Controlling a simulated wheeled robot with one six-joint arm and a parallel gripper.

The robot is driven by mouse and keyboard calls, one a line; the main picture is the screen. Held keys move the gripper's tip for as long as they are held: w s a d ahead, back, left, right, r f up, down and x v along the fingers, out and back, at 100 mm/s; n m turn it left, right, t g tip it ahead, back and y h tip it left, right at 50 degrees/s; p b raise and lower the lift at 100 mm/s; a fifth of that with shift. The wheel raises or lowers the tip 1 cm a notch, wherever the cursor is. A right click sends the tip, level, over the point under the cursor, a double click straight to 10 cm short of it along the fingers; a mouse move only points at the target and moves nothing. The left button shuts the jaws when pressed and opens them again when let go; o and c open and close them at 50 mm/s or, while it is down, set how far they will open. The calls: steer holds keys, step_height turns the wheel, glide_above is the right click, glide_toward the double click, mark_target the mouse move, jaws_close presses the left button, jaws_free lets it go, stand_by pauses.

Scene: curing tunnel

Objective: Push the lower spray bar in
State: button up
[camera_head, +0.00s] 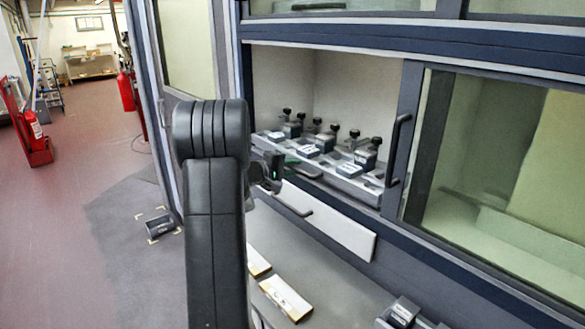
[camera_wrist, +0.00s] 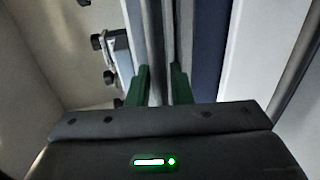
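No part is clearly recognisable as the lower spray bar. In the head view, a long grey rail (camera_head: 372,193) with several black-knobbed blocks lies inside the open tunnel bay. My gripper (camera_head: 286,172) is at the rail's left front, partly hidden behind my arm. In the wrist view, the green fingers of my gripper (camera_wrist: 160,78) stand apart.
A white panel (camera_head: 345,232) with a dark handle hangs below the bay. A sliding window with a black handle (camera_head: 398,150) is at right. Pale boxes (camera_head: 286,298) lie on the lower shelf. A small black box (camera_head: 160,226) sits on the floor; the aisle at left is mostly clear.

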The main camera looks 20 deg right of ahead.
mark_target(309, 161)
jaws_close()
steer(key=shift+d+f+b, duration=0.15)
steer(key=shift+d+b, duration=0.05)
steer(key=shift+b, duration=0.2)
steer(key=b+x, duration=0.1)
steer(key=x, duration=0.1)
steer(key=b+x, duration=0.2)
steer(key=r+b+x, duration=0.1)
steer(key=shift+w+d+f+b, duration=0.1)
steer(key=shift+w+d+b, duration=0.15)
steer(key=shift+d, duration=0.5)
steer(key=shift+r, duration=0.25)
jaws_free()
